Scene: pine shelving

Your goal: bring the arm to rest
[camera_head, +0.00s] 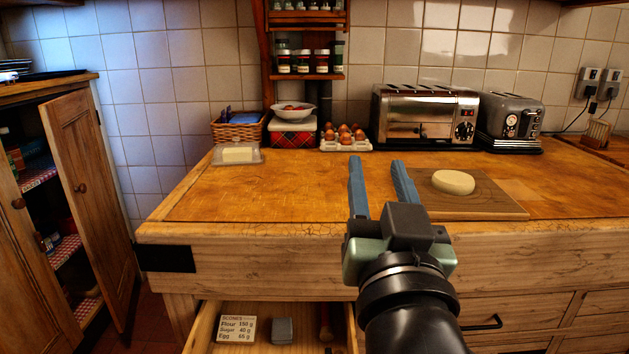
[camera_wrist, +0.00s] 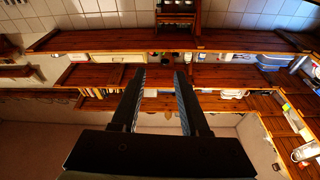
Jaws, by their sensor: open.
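My gripper (camera_head: 377,162) is held above the front part of the wooden worktop (camera_head: 290,190) in the head view. Its two blue fingers stand apart with nothing between them. In the wrist view my gripper (camera_wrist: 159,70) also shows two separated dark fingers, with empty space between them and pine shelves (camera_wrist: 110,75) beyond. The fingers touch nothing that I can see.
A board (camera_head: 470,204) with a pale round piece (camera_head: 453,182) lies right of my gripper. Eggs (camera_head: 345,134), toasters (camera_head: 425,115) and a butter dish (camera_head: 238,154) stand behind. Below, a drawer (camera_head: 203,330) is open; at left, a cupboard door (camera_head: 92,190) is open.

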